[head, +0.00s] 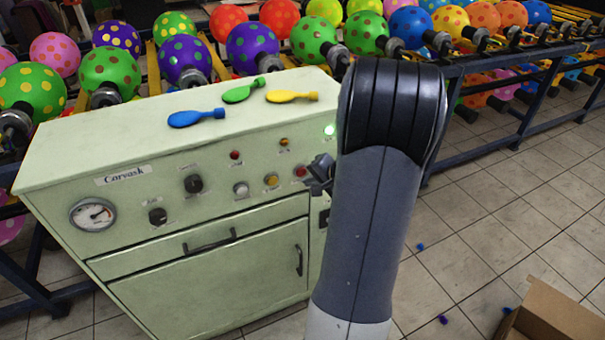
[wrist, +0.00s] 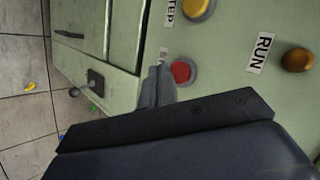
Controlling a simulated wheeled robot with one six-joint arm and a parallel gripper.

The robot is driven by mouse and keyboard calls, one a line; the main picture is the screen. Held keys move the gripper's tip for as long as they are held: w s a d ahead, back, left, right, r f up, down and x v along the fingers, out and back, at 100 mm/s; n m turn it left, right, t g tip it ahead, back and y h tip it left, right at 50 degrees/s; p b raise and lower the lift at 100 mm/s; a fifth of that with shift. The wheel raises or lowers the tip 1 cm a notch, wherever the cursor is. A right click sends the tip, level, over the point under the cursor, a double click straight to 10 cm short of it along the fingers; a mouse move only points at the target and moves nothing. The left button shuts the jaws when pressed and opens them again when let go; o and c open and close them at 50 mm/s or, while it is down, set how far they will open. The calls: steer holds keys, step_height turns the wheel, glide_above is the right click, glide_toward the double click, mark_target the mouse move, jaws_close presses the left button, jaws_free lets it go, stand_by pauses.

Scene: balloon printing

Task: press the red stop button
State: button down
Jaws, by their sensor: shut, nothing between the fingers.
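The red stop button (head: 301,171) is on the right part of the green cabinet's front panel, in a round grey collar. In the wrist view the red button (wrist: 182,72) shows just right of my fingertips, its lower left edge close to them. Its label is mostly hidden by the fingers. My gripper (wrist: 158,72) is shut and empty, pointing at the panel beside the button. In the head view my gripper (head: 318,173) is partly hidden behind my arm, right of the button. I cannot tell whether the fingers touch the panel.
A yellow STEP button (wrist: 197,8) and an amber RUN lamp (wrist: 298,60) are near the red button. A white button (head: 240,188), black knobs and a gauge (head: 93,214) share the panel. Flat balloons lie on the cabinet top (head: 130,130). An open cardboard box (head: 550,312) stands lower right.

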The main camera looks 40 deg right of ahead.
steer(key=shift+s+a+b, duration=0.25)
steer(key=shift+s+b, duration=0.2)
steer(key=shift+s, duration=0.5)
steer(key=shift+s+a+b, duration=0.2)
steer(key=shift+s+b, duration=0.2)
steer(key=shift+s, duration=0.55)
steer(key=shift+s+a+b, duration=0.25)
steer(key=shift+s+b, duration=0.2)
steer(key=shift+s, duration=0.5)
steer(key=shift+w, duration=0.1)
steer(key=w+d+p, duration=0.1)
steer(key=w+p, duration=0.2)
steer(key=w, duration=0.4)
steer(key=shift+d+p, duration=0.4)
steer(key=shift+r, duration=0.1)
